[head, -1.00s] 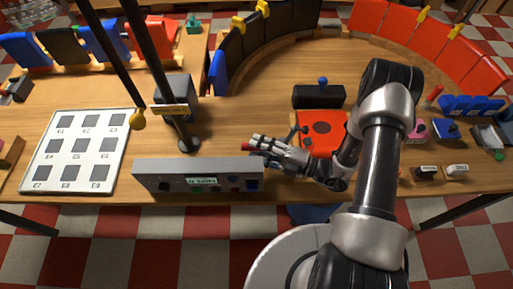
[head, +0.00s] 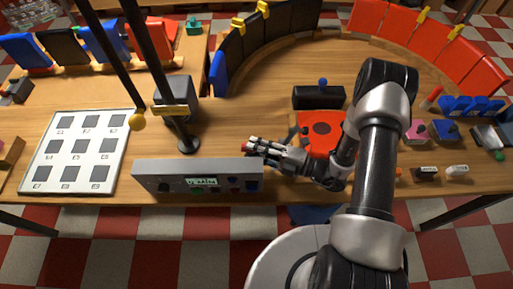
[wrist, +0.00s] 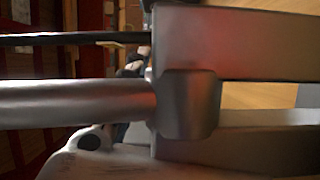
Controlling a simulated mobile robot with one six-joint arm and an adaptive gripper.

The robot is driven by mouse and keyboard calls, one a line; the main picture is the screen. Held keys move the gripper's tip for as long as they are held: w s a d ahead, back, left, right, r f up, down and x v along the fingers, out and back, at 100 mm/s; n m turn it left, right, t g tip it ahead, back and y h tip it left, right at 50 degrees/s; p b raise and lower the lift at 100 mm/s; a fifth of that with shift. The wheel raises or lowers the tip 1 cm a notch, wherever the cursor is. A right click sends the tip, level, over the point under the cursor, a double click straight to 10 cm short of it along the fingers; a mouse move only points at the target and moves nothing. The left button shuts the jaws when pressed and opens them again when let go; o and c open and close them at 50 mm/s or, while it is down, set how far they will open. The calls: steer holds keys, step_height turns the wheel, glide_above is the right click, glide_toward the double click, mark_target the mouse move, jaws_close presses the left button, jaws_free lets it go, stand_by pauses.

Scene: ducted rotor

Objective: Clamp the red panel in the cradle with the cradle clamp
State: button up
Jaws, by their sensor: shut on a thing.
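The red panel (head: 322,136) lies flat on the bench right of the middle in the head view, with a darker round patch on it. A black block with a blue knob (head: 320,96) stands just behind it. My gripper (head: 256,146) is left of the panel, behind the right end of the grey console. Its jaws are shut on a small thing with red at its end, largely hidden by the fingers. I cannot tell whether this is part of the cradle clamp. The wrist view shows grey metal parts close up, with a reddish sheen. My arm covers the panel's right side.
The grey console (head: 197,176) with a small display stands at the bench's front. A white board of dark squares (head: 75,152) lies left. A black post (head: 187,146) stands behind the console. Curved rows of panels (head: 425,35) rise behind. Small blocks lie right.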

jaws_close()
steer(key=shift+r+b, duration=0.1)
steer(key=shift+b, duration=0.2)
steer(key=shift+r+m+t+y, duration=0.3)
steer(key=shift+r+y, duration=0.15)
steer(key=shift+y, duration=0.15)
steer(key=shift+d, duration=0.1)
steer(key=o, duration=1)
jaws_free()
steer(key=shift+d, duration=0.1)
steer(key=v, duration=1.2)
steer(key=shift+c, duration=0.4)
